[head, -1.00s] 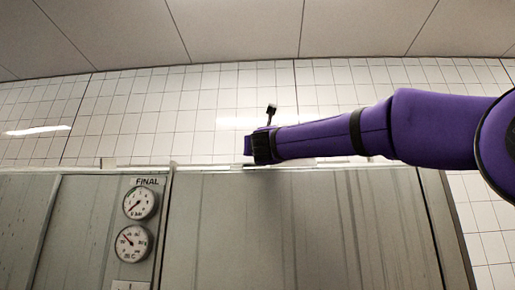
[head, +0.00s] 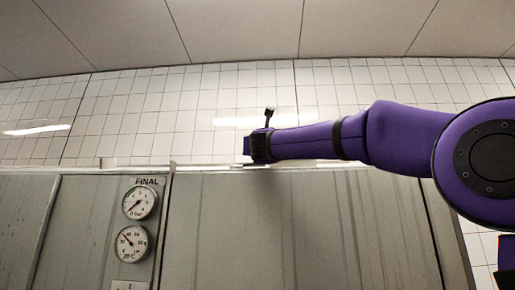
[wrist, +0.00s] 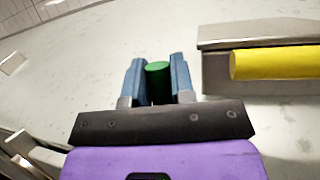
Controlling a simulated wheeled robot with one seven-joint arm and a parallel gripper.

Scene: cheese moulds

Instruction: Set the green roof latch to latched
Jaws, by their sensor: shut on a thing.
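The green roof latch (wrist: 158,76) shows as a short green cylinder in the wrist view, on or just above a pale flat surface. My gripper (wrist: 156,64) has its two blue fingers on either side of the cylinder and is shut on it. The latch's base and the lower part of the cylinder are hidden by the fingers and the dark gripper body, so I cannot tell its setting. In the head view my gripper (head: 257,147) is at the top edge of the grey cabinet (head: 300,225); the latch cannot be made out there.
A yellow bar (wrist: 275,62) in a metal bracket (wrist: 215,72) lies to the right of my gripper in the wrist view. Two round gauges (head: 140,203) are on the cabinet front below a FINAL label. A white tiled wall (head: 200,110) stands behind.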

